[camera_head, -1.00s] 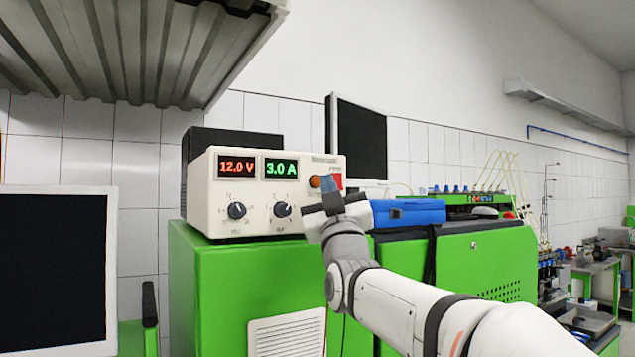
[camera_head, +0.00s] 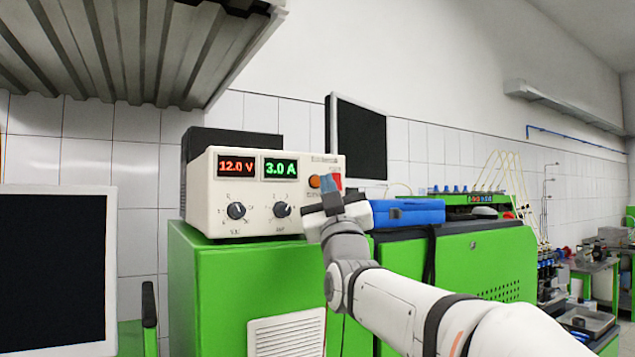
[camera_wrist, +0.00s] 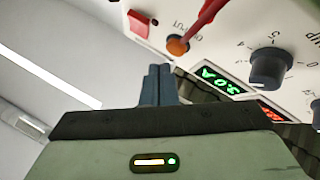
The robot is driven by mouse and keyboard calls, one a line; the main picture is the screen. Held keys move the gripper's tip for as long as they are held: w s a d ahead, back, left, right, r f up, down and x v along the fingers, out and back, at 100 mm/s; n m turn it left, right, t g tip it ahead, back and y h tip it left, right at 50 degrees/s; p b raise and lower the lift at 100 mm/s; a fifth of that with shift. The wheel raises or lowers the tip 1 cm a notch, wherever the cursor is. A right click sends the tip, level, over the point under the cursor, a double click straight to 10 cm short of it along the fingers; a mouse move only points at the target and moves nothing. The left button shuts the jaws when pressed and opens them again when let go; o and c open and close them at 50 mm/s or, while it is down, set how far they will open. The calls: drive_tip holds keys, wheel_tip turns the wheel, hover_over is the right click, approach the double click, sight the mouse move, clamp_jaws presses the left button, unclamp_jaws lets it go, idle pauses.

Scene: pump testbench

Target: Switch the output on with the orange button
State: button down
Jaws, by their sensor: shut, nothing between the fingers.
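The orange button (camera_head: 315,182) is a round knob on the right of the cream power supply's front panel (camera_head: 262,221). It also shows in the wrist view (camera_wrist: 177,47), just beyond my fingertips. My gripper (camera_head: 328,183) is at the panel's right side, beside the button in the head view. In the wrist view my gripper's blue-grey fingers (camera_wrist: 159,70) are shut together and empty. They appear slightly short of the button; I see no contact. The displays read 12.0 V (camera_head: 237,167) and 3.0 A (camera_head: 281,168).
A thin red rod-like piece (camera_wrist: 205,17) reaches across the panel to beside the button. A red square (camera_wrist: 139,23) sits near it. Two dark knobs (camera_head: 236,211) are left of the button. A blue case (camera_head: 408,212) lies right of the supply, on the green bench (camera_head: 215,285).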

drive_tip(key=shift+w+f, duration=0.1)
drive_tip(key=shift+w, duration=0.05)
drive_tip(key=shift+w+a, duration=0.25)
idle(0.3)
drive_tip(key=shift+w+a+b, duration=0.2)
drive_tip(key=shift+w+b, duration=0.1)
drive_tip(key=shift+b, duration=0.05)
idle(0.5)
drive_tip(key=shift+s+d+b, duration=0.5)
drive_tip(key=shift+s+b, duration=0.15)
drive_tip(key=shift+b, duration=0.2)
drive_tip(key=shift+s, duration=0.1)
